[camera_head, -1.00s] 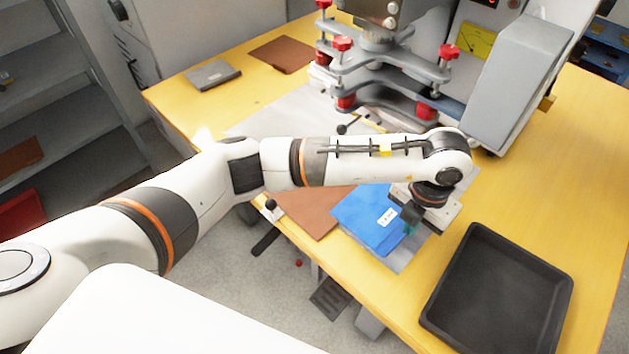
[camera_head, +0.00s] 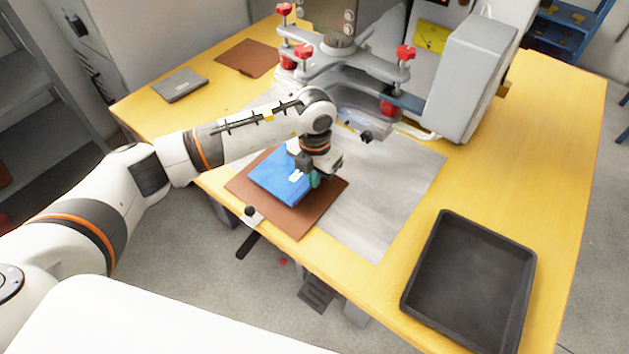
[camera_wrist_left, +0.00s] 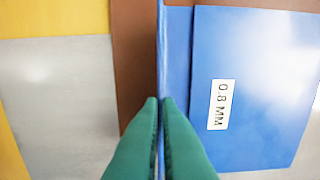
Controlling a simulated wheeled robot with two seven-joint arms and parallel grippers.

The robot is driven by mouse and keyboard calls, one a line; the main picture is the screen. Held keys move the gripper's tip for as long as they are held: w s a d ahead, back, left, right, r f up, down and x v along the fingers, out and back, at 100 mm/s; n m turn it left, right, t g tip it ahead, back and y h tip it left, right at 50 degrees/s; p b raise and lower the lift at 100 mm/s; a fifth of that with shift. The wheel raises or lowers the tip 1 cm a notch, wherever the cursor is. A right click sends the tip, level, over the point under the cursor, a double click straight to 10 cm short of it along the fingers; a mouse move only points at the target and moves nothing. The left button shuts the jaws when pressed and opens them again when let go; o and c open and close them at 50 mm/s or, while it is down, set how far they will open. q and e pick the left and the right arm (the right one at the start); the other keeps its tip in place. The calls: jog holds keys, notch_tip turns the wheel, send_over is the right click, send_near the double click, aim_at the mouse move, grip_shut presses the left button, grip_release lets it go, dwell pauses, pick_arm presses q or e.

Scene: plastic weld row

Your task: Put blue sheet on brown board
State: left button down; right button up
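The blue sheet (camera_head: 279,178), with a white label, is over the brown board (camera_head: 301,221) in the head view. The board lies on the grey metal plate and shows around the sheet's edges. In the left wrist view the sheet (camera_wrist_left: 250,90) reads "0.8 MM" and the brown board (camera_wrist_left: 132,70) shows beside it. My left gripper (camera_head: 314,181) is at the sheet's right edge. Its green fingertips, also in the wrist view (camera_wrist_left: 159,105), are closed on that edge. Whether the sheet rests fully on the board I cannot tell. My right gripper is not in view.
A black tray (camera_head: 471,286) stands at the front right of the yellow table (camera_head: 547,130). The welding press (camera_head: 345,60) with red knobs stands behind the plate (camera_head: 385,200).

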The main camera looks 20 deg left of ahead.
pick_arm(q)
jog(key=shift+f, duration=1.55)
jog(key=c, duration=1.6)
grip_release()
jog(key=shift+c, duration=0.2)
notch_tip(320, 180, up, 12)
jog(key=shift+r+b, duration=0.2)
jog(key=shift+b, duration=0.2)
